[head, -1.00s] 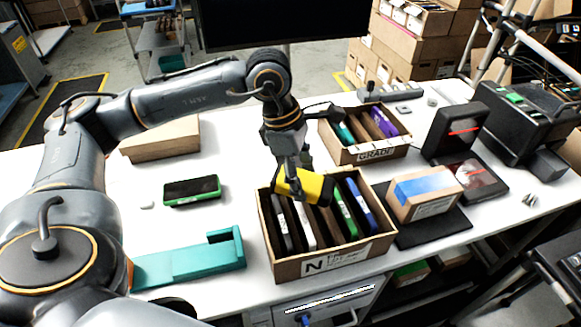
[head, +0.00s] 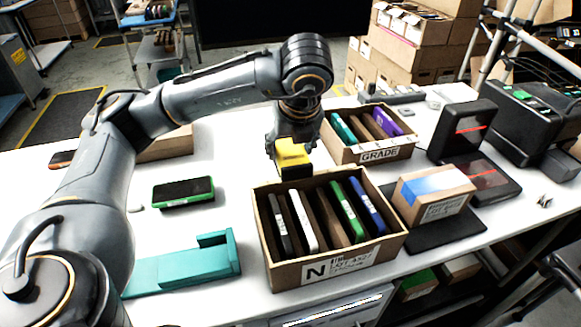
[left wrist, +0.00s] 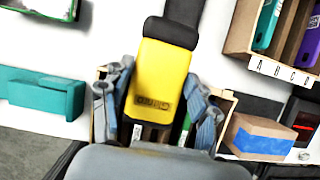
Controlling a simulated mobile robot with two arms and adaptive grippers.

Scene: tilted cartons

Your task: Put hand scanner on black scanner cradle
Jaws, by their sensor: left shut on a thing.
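The hand scanner is yellow with a black head. In the head view the scanner (head: 293,151) hangs above the back edge of the front carton, with its black part lower. In the left wrist view the yellow body (left wrist: 157,82) lies between both fingers, its black head at the top. My left gripper (left wrist: 157,95) is shut on it. In the head view the gripper (head: 291,140) is partly hidden by its own wrist. I cannot surely pick out the black scanner cradle; small dark items (head: 375,94) stand at the table's back. My right gripper is not in view.
The front carton (head: 335,273) marked N holds several upright devices. A second carton (head: 345,157), marked GRADE, stands behind it. A teal holder (head: 185,265) and a green-edged device (head: 183,192) lie left. A taped box (head: 436,197) and a black red-line unit (head: 463,132) stand right.

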